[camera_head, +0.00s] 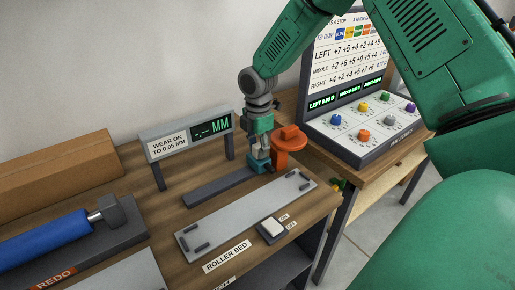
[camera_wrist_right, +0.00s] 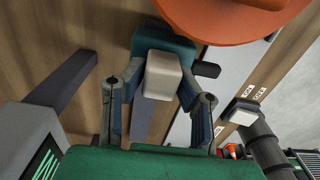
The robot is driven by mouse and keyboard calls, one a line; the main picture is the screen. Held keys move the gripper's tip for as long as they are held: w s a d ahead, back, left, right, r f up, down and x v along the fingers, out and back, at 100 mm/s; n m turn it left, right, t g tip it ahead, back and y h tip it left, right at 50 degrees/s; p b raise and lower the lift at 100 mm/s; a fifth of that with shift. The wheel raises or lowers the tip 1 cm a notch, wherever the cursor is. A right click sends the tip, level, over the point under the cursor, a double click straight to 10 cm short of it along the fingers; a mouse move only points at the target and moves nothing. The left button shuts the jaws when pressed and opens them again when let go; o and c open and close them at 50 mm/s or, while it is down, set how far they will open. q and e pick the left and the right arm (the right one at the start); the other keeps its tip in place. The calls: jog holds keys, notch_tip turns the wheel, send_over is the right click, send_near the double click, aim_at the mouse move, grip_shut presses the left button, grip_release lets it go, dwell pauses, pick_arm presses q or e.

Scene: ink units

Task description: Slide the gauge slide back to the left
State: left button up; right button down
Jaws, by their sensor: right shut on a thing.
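The gauge slide is a teal block (camera_head: 257,168) at the right end of a dark rail (camera_head: 215,190) on the bench. In the wrist view the slide (camera_wrist_right: 148,38) carries a pale knob (camera_wrist_right: 163,76). My right gripper (camera_head: 260,154) comes down from above and is shut on this knob; its fingers (camera_wrist_right: 160,82) stand on both sides of it. An orange round-topped piece (camera_head: 290,140) stands close beside the slide on the right. The gauge display (camera_head: 212,128) behind the rail reads dashes and MM. My left gripper is not in view.
The rail left of the slide is bare. A grey roller bed plate (camera_head: 245,215) lies in front, with a switch (camera_head: 271,230) beside it. A blue roller (camera_head: 45,240) lies at left. A knob console (camera_head: 365,125) stands at right on another table.

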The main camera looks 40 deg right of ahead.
jog(key=shift+a, duration=0.3)
jog(key=p, duration=0.4)
send_over(197, 196)
jog(key=d, duration=0.1)
jog(key=shift+s, duration=0.1)
jog(key=shift+a, duration=0.45)
jog(key=shift+f, duration=0.1)
jog(key=c, duration=1.2)
grip_release()
jog(key=shift+r, duration=0.45)
jog(key=r, duration=1.1)
jog(key=shift+w, duration=0.25)
